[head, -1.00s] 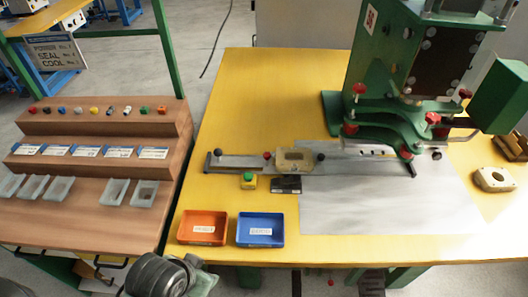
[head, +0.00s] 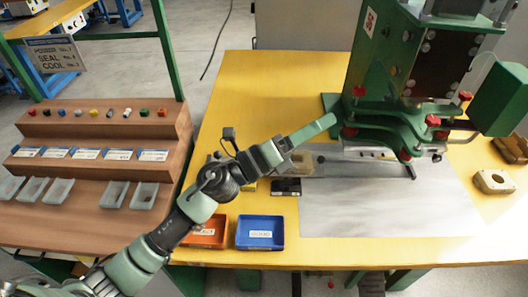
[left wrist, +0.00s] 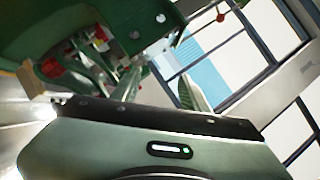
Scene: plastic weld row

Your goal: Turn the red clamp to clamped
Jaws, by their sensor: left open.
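The green welding press (head: 400,60) stands at the back right of the table, with several red knobs and handles on its lower part. One red knob (head: 359,90) is on its left side, with another red part (head: 349,131) below it; I cannot tell which is the clamp, nor its setting. My left gripper (head: 322,127) points at the press's left side, its tips just left of these red parts. In the left wrist view its fingers (left wrist: 160,88) are spread with nothing between them; a red part (left wrist: 52,67) shows to their left. My right gripper is out of view.
An orange tray (head: 203,243) and a blue tray (head: 260,246) sit at the table's front. A slide fixture (head: 300,162) lies partly behind my left arm. A grey sheet (head: 400,215) lies before the press. A stepped wooden rack (head: 90,185) stands left.

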